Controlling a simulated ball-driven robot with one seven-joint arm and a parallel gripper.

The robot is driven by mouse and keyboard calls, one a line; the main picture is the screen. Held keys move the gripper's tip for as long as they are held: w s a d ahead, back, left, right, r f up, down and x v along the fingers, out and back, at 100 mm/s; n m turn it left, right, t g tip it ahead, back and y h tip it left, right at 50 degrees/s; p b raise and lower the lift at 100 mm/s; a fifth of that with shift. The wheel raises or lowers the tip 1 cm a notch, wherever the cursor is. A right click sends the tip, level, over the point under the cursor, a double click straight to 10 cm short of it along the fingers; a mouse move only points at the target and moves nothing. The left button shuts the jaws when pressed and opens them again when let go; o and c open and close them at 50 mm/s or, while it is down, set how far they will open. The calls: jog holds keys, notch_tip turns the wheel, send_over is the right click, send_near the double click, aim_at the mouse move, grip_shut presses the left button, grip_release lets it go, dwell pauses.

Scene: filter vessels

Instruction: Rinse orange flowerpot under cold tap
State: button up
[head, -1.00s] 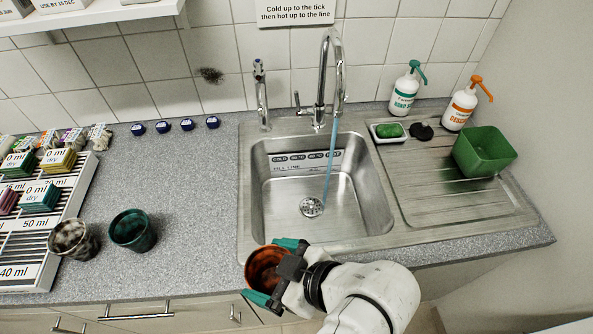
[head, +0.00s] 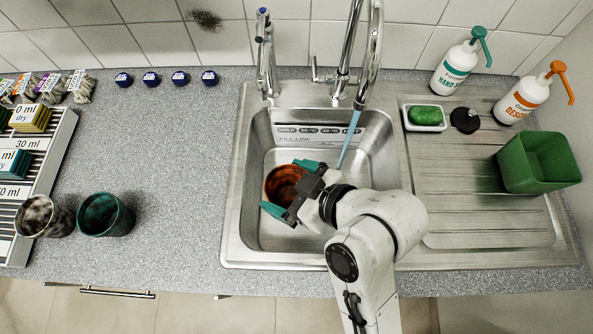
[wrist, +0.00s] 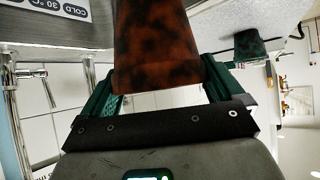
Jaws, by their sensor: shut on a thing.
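The orange flowerpot (head: 283,185), stained with dark blotches, is held by my gripper (head: 283,187) over the left part of the steel sink basin (head: 268,231). The teal fingers are shut on either side of it. In the wrist view the flowerpot (wrist: 155,45) fills the space between the fingers. A blue water stream (head: 349,139) runs from the tall curved tap (head: 372,50) and falls to the right of the pot, apart from it. Where the stream lands is hidden behind my arm. A smaller tap (head: 266,60) with a blue top stands at the back left of the sink.
A dark green pot (head: 106,215) and a grey stained pot (head: 42,216) stand on the left counter. A green tub (head: 540,163), a sponge dish (head: 424,117) and two pump bottles (head: 462,62) are on the right. Blue caps (head: 180,78) line the back counter.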

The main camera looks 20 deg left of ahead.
aim_at(280, 184)
jog(key=f, duration=0.1)
jog(key=w+f+b, duration=0.1)
jog(key=f, duration=0.1)
jog(key=w+d+f+b, duration=0.1)
jog(key=w+d+b, duration=0.1)
jog(key=w, duration=0.4)
jog(key=w+d+f+b, duration=0.1)
jog(key=w+d+b, duration=0.2)
jog(key=w, duration=0.4)
jog(key=shift+f, duration=0.4)
dwell(0.3)
jog(key=shift+s+d, duration=0.1)
jog(key=shift+d, duration=0.05)
dwell(0.5)
jog(key=shift+s+d, duration=0.15)
jog(key=shift+d, duration=0.25)
jog(key=shift+a, duration=0.2)
jog(key=shift+w+a, duration=0.2)
jog(key=shift+a, duration=0.2)
